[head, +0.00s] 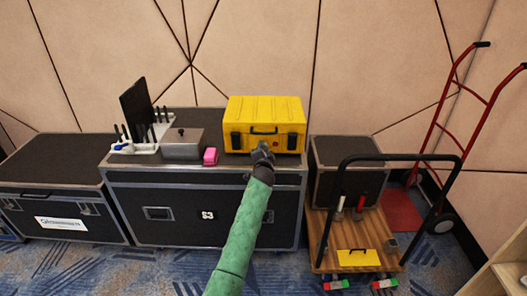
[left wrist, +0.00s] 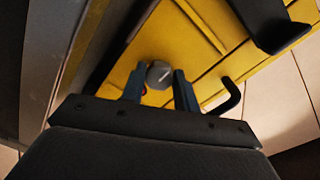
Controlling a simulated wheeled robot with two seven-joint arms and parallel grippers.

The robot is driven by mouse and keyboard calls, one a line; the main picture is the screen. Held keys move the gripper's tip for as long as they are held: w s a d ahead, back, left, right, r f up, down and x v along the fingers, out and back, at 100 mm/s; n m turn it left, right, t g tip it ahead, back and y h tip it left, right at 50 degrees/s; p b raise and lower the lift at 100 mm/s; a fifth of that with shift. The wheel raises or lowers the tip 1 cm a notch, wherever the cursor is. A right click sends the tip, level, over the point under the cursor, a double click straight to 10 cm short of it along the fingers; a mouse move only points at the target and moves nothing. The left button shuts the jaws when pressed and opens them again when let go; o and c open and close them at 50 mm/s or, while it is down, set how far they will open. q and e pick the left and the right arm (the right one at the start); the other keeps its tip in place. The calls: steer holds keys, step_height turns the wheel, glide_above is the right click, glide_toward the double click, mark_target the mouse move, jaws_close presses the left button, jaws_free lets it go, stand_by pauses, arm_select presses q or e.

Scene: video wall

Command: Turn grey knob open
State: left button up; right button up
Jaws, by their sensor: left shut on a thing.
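The grey knob (left wrist: 158,74) sits on the front face of the yellow case and shows in the left wrist view as a round cap with a light line across it. My left gripper (left wrist: 160,88) has one dark finger on each side of the knob and is shut on it. In the head view the yellow case (head: 262,106) stands on a black flight case, and my left gripper (head: 262,153) is at its front, below the black handle. The knob is hidden behind my gripper there. My right gripper is not in view.
The black flight case (head: 200,212) also bears a grey metal box (head: 182,148), a pink item (head: 210,156) and a white rack (head: 146,146) with dark tools. A wooden-decked cart (head: 318,215) with a black handle stands right, beside a red hand truck (head: 440,120).

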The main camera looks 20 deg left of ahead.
arm_select(q)
steer(key=shift+f, duration=0.1)
steer(key=o, duration=1)
steer(key=shift+c, duration=0.2)
steer(key=v, duration=0.7)
steer(key=shift+s+b, duration=0.4)
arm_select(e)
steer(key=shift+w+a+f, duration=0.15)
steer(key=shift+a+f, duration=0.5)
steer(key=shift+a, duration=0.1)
arm_select(q)
steer(key=shift+d, duration=0.1)
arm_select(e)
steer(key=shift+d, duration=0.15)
